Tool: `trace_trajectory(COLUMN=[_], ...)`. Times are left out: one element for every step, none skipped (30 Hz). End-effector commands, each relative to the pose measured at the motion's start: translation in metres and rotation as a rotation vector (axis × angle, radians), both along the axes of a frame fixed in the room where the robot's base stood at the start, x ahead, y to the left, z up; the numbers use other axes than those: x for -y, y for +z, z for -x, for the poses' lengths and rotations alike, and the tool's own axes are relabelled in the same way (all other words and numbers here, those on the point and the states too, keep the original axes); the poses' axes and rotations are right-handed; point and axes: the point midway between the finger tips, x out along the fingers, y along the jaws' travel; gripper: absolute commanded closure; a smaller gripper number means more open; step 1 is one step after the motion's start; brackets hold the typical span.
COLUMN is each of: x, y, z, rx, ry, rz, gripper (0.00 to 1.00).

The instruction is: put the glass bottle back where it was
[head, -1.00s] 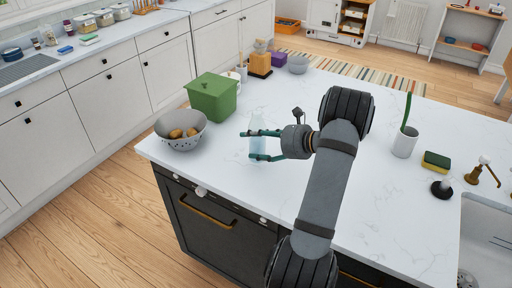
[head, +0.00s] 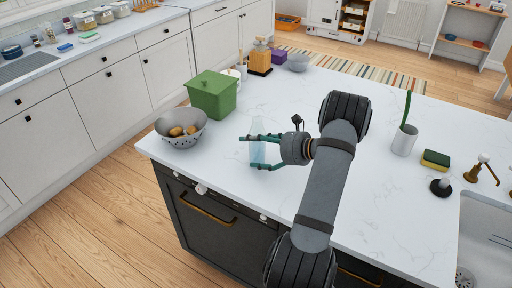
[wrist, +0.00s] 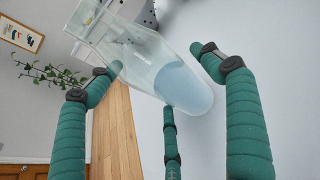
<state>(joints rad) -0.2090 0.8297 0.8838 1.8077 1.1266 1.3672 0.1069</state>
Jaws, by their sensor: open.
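The clear glass bottle (head: 257,150) stands upright, as far as I can tell, on the white island counter near its front left edge. In the wrist view the bottle (wrist: 150,62) shows pale bluish contents near its base and looks slanted across the picture. My gripper (head: 252,152) comes from the right, with its green fingers around the bottle. In the wrist view my gripper (wrist: 157,66) is open, with fingers on both sides of the bottle and another below it. Whether any finger touches the glass is unclear. Part of the bottle is hidden by fingers in the head view.
A grey colander (head: 181,138) with potatoes and a green lidded bin (head: 212,97) stand left of the bottle. The counter (head: 225,165) is clear around the bottle.

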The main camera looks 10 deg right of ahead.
Motion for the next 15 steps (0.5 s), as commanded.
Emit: trace_trajectory(x=[0.0, 0.0, 0.0, 0.0, 0.0, 0.0, 0.0, 0.0, 0.001, 0.004, 0.007, 0.011, 0.015, 0.019, 0.025], y=[0.0, 0.0, 0.0, 0.0, 0.0, 0.001, 0.002, 0.003, 0.004, 0.004, 0.005, 0.007, 0.009, 0.011, 0.014], z=[0.0, 0.0, 0.0, 0.0, 0.0, 0.0, 0.0, 0.0, 0.0, 0.002, 0.004, 0.008, 0.011, 0.015, 0.021], rx=[0.0, 0.0, 0.0, 0.0, 0.0, 0.0, 0.0, 0.0, 0.0, 0.001, 0.001, 0.002, 0.002, 0.002, 0.003], ry=[0.0, 0.0, 0.0, 0.0, 0.0, 0.0, 0.0, 0.0, -0.001, -0.003, -0.004, -0.003, -0.006, -0.006, -0.006], rz=[0.0, 0.0, 0.0, 0.0, 0.0, 0.0, 0.0, 0.0, 0.0, 0.001, 0.001, 0.002, 0.001, 0.001, 0.003], gripper=[0.2, 0.2, 0.2, 0.2, 0.2, 0.2, 0.2, 0.2, 0.2, 0.2, 0.2, 0.2, 0.2, 0.2, 0.2])
